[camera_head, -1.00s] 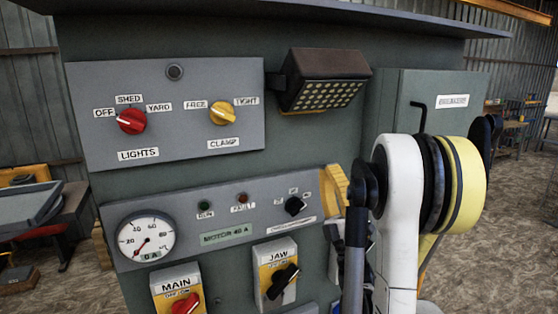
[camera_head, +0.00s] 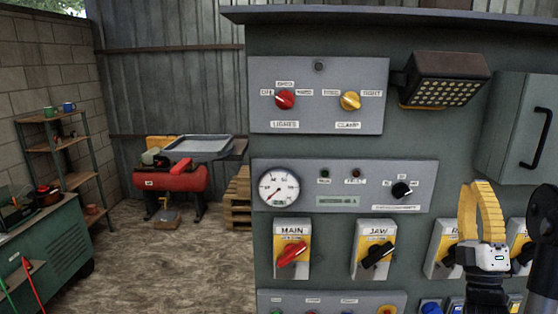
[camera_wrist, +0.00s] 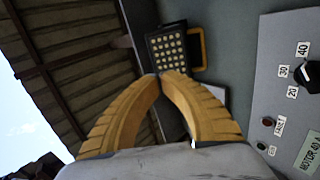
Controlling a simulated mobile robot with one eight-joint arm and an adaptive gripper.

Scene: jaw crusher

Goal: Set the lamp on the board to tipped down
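The lamp (camera_head: 440,88) is a dark brown box with a grid of pale LEDs on its face. It sits at the upper right of the board (camera_head: 410,135), its lit-dot face turned outward and somewhat downward. A yellow strip shows along its lower edge. It also shows in the wrist view (camera_wrist: 166,46), beyond the fingertips. My gripper (camera_head: 480,185) has yellow ribbed fingers and is below and to the right of the lamp in the head view. In the wrist view the fingertips (camera_wrist: 160,77) meet with nothing between them. No contact with the lamp is clear.
Left of the lamp is a panel with LIGHTS (camera_head: 285,99) and CLAMP (camera_head: 350,100) knobs. Below are a gauge (camera_head: 279,188), the MAIN switch (camera_head: 291,252) and the JAW switch (camera_head: 377,250). A grey cabinet (camera_head: 515,125) with a black handle stands right of the lamp.

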